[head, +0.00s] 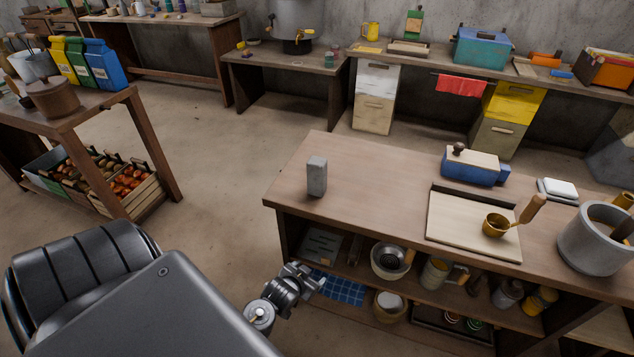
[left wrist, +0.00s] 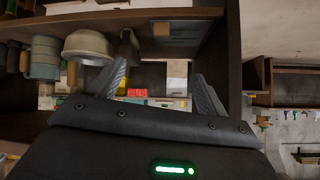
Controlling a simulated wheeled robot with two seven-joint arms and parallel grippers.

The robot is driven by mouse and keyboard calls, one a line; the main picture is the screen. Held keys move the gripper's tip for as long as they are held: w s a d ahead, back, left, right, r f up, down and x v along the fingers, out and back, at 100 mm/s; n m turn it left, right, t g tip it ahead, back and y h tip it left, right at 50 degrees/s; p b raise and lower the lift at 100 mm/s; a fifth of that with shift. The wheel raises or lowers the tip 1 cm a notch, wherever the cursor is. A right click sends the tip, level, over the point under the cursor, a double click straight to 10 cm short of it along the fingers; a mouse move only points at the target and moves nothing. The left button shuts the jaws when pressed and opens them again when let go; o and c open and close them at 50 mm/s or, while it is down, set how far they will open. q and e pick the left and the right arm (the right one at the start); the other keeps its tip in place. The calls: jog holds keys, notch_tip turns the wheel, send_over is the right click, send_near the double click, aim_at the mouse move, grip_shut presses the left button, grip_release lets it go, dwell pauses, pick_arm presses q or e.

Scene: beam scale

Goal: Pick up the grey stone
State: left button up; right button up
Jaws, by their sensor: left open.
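The grey stone (head: 317,176) is a small upright block on the left part of the wooden table (head: 365,180) in the head view. My left gripper (head: 312,277) is low, in front of the table's shelf side, below the tabletop and well apart from the stone. In the left wrist view its two fingers (left wrist: 158,88) are spread with nothing held between them. The stone does not show in the left wrist view. My right gripper does not show.
The tabletop also holds a blue box (head: 470,172), a pale board (head: 455,230) with a brass ladle (head: 497,224), and a grey pot (head: 595,238). Bowls and jars fill the shelf below, including a bowl (left wrist: 88,46) in the left wrist view. The tabletop around the stone is clear.

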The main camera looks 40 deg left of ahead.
pick_arm(q)
jog(key=w+a+r+t, duration=0.1)
jog(key=w+r+t, duration=0.15)
jog(key=r, duration=0.95)
jog(key=n+t+y, duration=0.3)
jog(key=t, duration=0.2)
send_near(319, 158)
jog(key=x, duration=0.2)
jog(key=f+x, duration=0.1)
jog(key=x, duration=0.2)
jog(key=shift+a, duration=0.2)
jog(key=shift+w, duration=0.2)
jog(key=p+x, duration=0.1)
jog(key=x, duration=0.3)
jog(key=shift+w+a+r, duration=0.1)
jog(key=shift+w+r, duration=0.05)
jog(key=shift+w, duration=0.2)
jog(key=shift+w+a, duration=0.1)
jog(key=shift+w, duration=0.15)
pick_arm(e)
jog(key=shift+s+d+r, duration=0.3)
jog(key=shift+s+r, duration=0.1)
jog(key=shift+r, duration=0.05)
pick_arm(q)
jog(key=shift+c, duration=0.3)
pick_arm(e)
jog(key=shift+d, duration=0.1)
